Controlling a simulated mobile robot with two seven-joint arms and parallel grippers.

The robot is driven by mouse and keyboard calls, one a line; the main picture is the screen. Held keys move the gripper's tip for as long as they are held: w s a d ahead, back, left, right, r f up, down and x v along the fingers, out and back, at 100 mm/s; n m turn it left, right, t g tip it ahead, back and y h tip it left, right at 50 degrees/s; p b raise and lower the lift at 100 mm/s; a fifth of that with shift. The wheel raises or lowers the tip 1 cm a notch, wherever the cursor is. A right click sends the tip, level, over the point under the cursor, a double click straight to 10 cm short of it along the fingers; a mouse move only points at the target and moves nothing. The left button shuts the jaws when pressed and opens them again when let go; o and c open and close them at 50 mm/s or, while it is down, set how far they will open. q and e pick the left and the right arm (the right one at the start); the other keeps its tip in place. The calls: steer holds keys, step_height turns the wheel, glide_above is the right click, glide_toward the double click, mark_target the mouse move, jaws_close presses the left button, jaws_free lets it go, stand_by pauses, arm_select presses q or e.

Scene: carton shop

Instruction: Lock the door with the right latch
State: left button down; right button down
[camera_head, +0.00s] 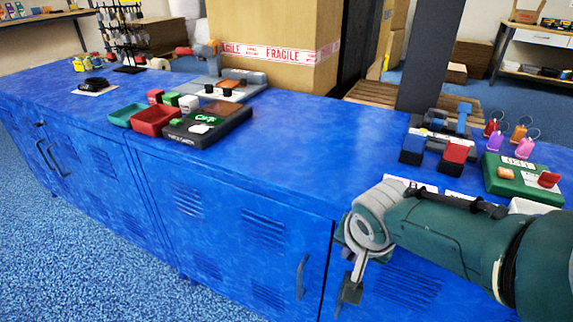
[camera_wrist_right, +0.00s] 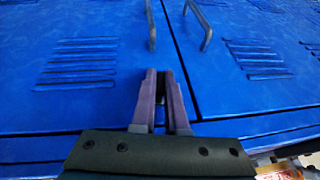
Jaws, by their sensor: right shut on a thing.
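The blue cabinet's two front doors meet at a seam in the right wrist view, one door (camera_wrist_right: 100,30) left of it and the other (camera_wrist_right: 240,20) right of it. Each has a bar handle, one on the left door (camera_wrist_right: 151,25) and one on the right door (camera_wrist_right: 200,25). My right gripper (camera_wrist_right: 158,75) is at the doors, just left of the seam, its fingers close together. It is shut on the latch, which the fingers hide almost wholly. In the head view my right gripper (camera_head: 350,288) is low in front of the cabinet front. My left gripper is not in view.
The blue cabinet top (camera_head: 310,155) is clear in the middle. A green device (camera_head: 520,178) and coloured tags stand at the right, near my right arm. A red tray (camera_head: 155,120) and a dark device (camera_head: 205,128) stand left. A large carton (camera_head: 280,20) is behind.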

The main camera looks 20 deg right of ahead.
steer(key=shift+g+h+b, duration=0.6)
steer(key=shift+h+b, duration=0.05)
steer(key=shift+h, duration=0.05)
steer(key=c, duration=0.9)
jaws_free()
steer(key=shift+c, duration=0.2)
steer(key=p+v, duration=0.9)
steer(key=v, duration=0.1)
steer(key=shift+w+d, duration=0.1)
steer(key=shift+d, duration=0.05)
